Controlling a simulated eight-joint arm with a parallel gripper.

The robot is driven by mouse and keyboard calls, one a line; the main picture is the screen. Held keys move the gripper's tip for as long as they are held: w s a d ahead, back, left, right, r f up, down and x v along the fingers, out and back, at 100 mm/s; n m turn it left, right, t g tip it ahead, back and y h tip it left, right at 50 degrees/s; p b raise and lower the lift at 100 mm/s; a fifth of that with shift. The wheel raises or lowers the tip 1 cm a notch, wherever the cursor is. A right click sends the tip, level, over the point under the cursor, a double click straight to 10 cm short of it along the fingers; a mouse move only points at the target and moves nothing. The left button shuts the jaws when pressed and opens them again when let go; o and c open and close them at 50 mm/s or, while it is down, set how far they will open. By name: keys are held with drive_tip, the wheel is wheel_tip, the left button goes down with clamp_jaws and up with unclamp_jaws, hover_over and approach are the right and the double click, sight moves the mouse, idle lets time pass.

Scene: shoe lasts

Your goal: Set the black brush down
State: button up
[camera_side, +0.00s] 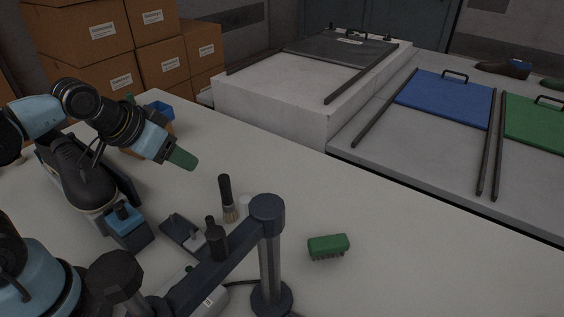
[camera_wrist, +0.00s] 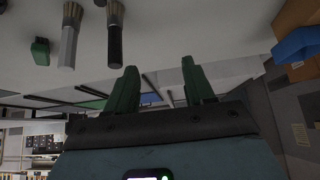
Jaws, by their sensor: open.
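The black brush (camera_side: 225,187) stands upright on the white table, its dark handle up and its pale bristles down. In the wrist view, which shows the scene upside down, the black brush (camera_wrist: 115,42) is at the top, left of the fingers. My gripper (camera_side: 183,159) is up and to the left of it in the side view, apart from it. The green fingers (camera_wrist: 158,85) are spread in the wrist view, with nothing between them.
A silver-handled brush (camera_wrist: 68,45) stands beside the black one. A green block brush (camera_side: 328,244) lies to the right, and a dark bottle (camera_side: 216,241) stands in front. Cardboard boxes (camera_side: 160,50) are stacked behind. The table behind the brushes is clear.

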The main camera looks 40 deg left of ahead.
sight(219, 177)
drive_tip(key=shift+f, duration=0.1)
idle(0.3)
drive_tip(key=shift+w+d+f+m+h, duration=0.85)
drive_tip(key=shift+d+m+h, duration=0.35)
drive_tip(key=shift+m+h, duration=0.6)
drive_tip(key=shift+w+d+f+m+h, duration=0.65)
drive_tip(key=shift+d+f+m+h, duration=0.45)
drive_tip(key=shift+m+h, duration=0.7)
drive_tip(key=shift+w+d+f+m+h, duration=0.8)
drive_tip(key=shift+d+m+h, duration=0.6)
drive_tip(key=shift+m, duration=0.6)
drive_tip(key=shift+a, duration=0.15)
